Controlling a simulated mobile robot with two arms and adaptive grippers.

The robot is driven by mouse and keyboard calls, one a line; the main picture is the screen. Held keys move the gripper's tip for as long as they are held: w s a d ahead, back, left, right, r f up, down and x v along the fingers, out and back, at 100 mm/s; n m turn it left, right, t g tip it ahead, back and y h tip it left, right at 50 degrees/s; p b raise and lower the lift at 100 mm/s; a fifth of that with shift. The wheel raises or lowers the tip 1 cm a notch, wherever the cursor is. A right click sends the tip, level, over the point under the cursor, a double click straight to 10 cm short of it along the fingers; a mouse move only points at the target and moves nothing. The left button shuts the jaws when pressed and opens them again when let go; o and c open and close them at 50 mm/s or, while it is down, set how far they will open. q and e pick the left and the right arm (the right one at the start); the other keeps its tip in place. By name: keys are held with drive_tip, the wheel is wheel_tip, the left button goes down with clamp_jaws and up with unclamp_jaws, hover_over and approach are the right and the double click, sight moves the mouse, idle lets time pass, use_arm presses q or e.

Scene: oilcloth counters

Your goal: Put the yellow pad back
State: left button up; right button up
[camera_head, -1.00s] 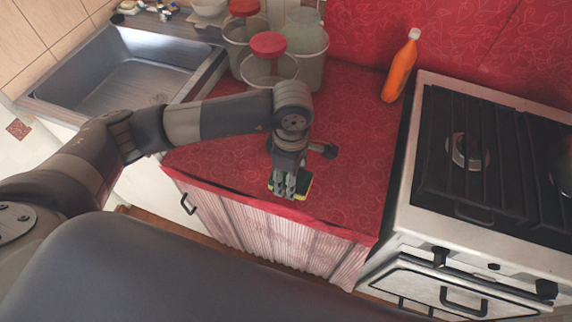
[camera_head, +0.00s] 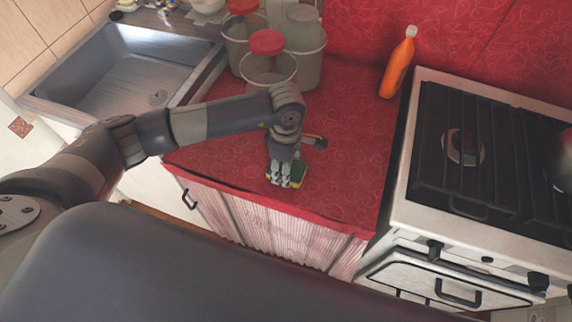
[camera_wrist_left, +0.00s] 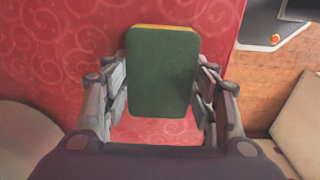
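The yellow pad (camera_head: 299,174) is a small block with a green face and a yellow layer. In the head view it is partly hidden behind my left gripper (camera_head: 283,178), low over the red counter near its front edge. In the left wrist view the pad (camera_wrist_left: 160,72) fills the space between the fingers of my left gripper (camera_wrist_left: 162,100), green face towards the camera and yellow along its far edge. The fingers lie against both its sides. I cannot tell whether it touches the counter. My right gripper is not in view.
The red counter (camera_head: 345,155) has free room right of my left gripper. An orange bottle (camera_head: 398,66) stands at its back right. Containers, one with a red lid (camera_head: 267,42), stand at the back. A sink (camera_head: 125,75) is at left, a stove (camera_head: 470,150) at right.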

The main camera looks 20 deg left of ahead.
use_arm(q)
drive_tip(key=o, duration=0.4)
drive_tip(key=shift+r, duration=0.2)
drive_tip(key=shift+w+r, duration=0.1)
drive_tip(key=shift+r, duration=0.15)
wheel_tip(320, 180, up, 12)
drive_tip(key=b, duration=0.2)
drive_tip(key=shift+f, duration=0.25)
